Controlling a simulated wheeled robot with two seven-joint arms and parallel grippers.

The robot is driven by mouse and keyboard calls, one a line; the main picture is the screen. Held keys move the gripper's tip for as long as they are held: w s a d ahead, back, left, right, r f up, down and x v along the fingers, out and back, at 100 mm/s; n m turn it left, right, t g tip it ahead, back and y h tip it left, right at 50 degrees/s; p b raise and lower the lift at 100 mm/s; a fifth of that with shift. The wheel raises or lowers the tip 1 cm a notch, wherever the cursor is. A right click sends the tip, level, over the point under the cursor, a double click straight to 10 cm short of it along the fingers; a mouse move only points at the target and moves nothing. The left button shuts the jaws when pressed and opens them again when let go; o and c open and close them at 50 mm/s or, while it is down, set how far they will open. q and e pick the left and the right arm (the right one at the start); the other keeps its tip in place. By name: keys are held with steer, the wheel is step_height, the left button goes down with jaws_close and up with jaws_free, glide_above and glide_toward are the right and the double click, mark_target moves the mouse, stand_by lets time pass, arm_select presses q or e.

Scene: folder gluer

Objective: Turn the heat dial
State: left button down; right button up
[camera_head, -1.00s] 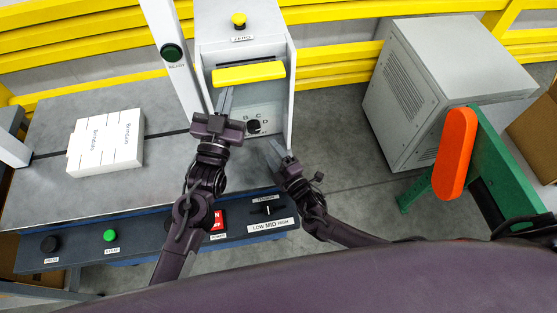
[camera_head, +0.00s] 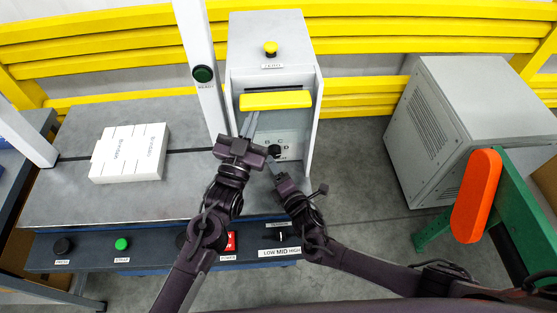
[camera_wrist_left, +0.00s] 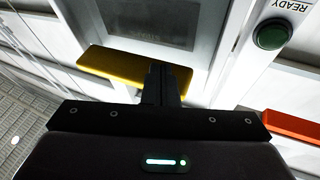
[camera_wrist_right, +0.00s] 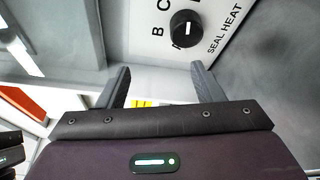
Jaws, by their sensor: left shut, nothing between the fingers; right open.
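The black heat dial (camera_head: 275,150) sits on the white lettered panel of the grey machine, below the yellow bar. In the right wrist view the dial (camera_wrist_right: 186,29) has a pale mark on its face, with letters around it and "SEAL HEAT" beside it. My right gripper (camera_head: 272,166) is open and empty just below the dial; its fingers (camera_wrist_right: 160,72) are apart and not around the dial. My left gripper (camera_head: 249,122) is shut and empty, its tips close under the yellow bar (camera_head: 275,100). The bar (camera_wrist_left: 120,68) also shows by those tips in the left wrist view; contact is unclear.
A post with a green READY light (camera_head: 203,74) stands left of the machine. A white box (camera_head: 128,153) lies on the grey table. A control strip with a LOW MID HIGH switch (camera_head: 281,237) runs along the front. A grey cabinet (camera_head: 450,120) and an orange paddle (camera_head: 476,195) are right.

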mark_target(275, 155)
steer(key=s+d+r+n+g+h, duration=0.1)
steer(key=s+r+n+g+h, duration=0.25)
steer(key=n, duration=0.55)
steer(key=shift+t+h, duration=0.45)
steer(key=shift+h, duration=0.4)
steer(key=x, duration=0.4)
steer(key=f+x, duration=0.1)
steer(key=x, duration=0.7)
steer(key=shift+s+f, duration=0.3)
steer(key=shift+f, duration=0.05)
steer(key=shift+c, duration=0.2)
steer(key=c, duration=0.9)
steer(key=shift+d+m+y, duration=0.15)
steer(key=shift+m+y, duration=0.45)
steer(key=shift+m, duration=0.6)
steer(key=shift+c, duration=0.2)
steer(key=o, duration=1)
